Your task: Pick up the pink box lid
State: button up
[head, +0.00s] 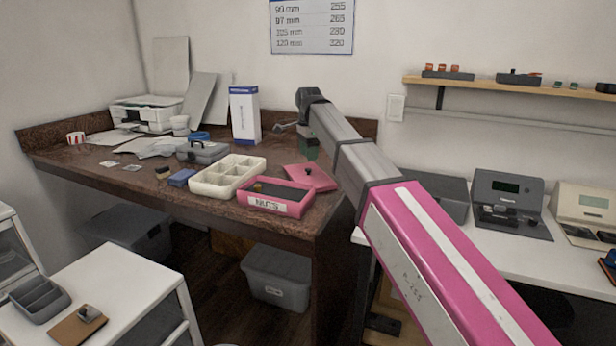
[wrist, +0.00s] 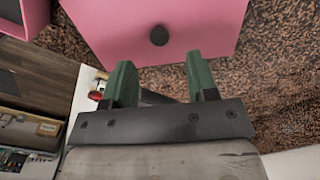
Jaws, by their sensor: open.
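The pink box lid (head: 310,177) lies on the brown speckled worktop, behind and to the right of the pink box labelled NUTS (head: 277,203). It has a dark round knob in its middle. In the wrist view the lid (wrist: 120,25) fills the top, with its knob (wrist: 159,35) just beyond the fingers. My gripper (wrist: 158,80) has two green fingers, spread apart with nothing between them. They point toward the lid's near edge. In the head view the arm reaches over the worktop, and the gripper is mostly hidden behind the arm's end.
A white divided tray (head: 228,177) stands left of the pink box. A grey toolbox (head: 202,152), a blue block (head: 181,178) and a tall white-and-blue carton (head: 245,114) are farther left and back. A white bench with grey devices (head: 510,200) stands right. The worktop's edge shows near the gripper.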

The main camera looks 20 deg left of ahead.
aim_at(308, 169)
jog(key=shift+f, duration=2.8)
jog(key=shift+a, duration=0.1)
jog(key=c, duration=1)
